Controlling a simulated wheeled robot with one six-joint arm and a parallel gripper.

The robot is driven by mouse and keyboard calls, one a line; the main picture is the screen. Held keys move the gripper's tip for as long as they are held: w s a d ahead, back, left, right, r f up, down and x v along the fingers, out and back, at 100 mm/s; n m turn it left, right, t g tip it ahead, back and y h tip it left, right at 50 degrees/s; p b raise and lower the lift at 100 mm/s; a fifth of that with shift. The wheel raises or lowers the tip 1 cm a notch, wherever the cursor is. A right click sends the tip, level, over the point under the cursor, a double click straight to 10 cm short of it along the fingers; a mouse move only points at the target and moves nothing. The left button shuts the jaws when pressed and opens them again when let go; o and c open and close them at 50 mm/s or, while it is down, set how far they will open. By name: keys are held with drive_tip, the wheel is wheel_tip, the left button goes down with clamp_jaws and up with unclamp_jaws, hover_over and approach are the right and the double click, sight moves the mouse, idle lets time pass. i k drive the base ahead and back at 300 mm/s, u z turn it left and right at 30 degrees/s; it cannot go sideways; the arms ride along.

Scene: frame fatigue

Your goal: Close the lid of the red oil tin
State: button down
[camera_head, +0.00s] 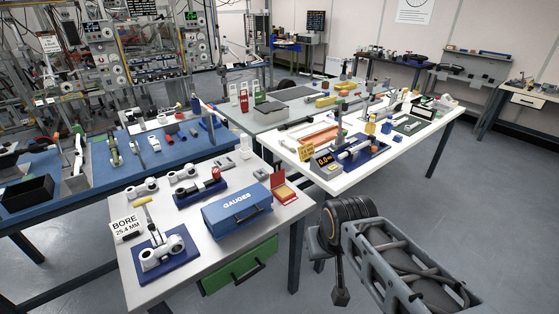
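A small red tin (284,196) sits on the near grey bench, just right of the blue box marked GAUGES. Its red lid (279,178) stands raised at the back left, and a yellowish inside shows. No lettering is readable on it, so I cannot confirm that it is the oil tin. My arm comes in from the lower right. A dark part at its end, which seems to be my gripper (340,297), hangs below and right of the tin, apart from it and clear of the bench. Its fingers are too small and dark to read.
The blue GAUGES box (237,211) stands close to the tin's left. A green drawer (240,265) with a dark handle is under the grey bench top (190,285). A crowded white table (300,168) stands behind. Open floor (420,200) lies to the right.

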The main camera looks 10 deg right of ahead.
sight(277, 179)
drive_tip(key=z, duration=0.25)
drive_tip(key=i, duration=1.25)
drive_tip(key=u, duration=0.95)
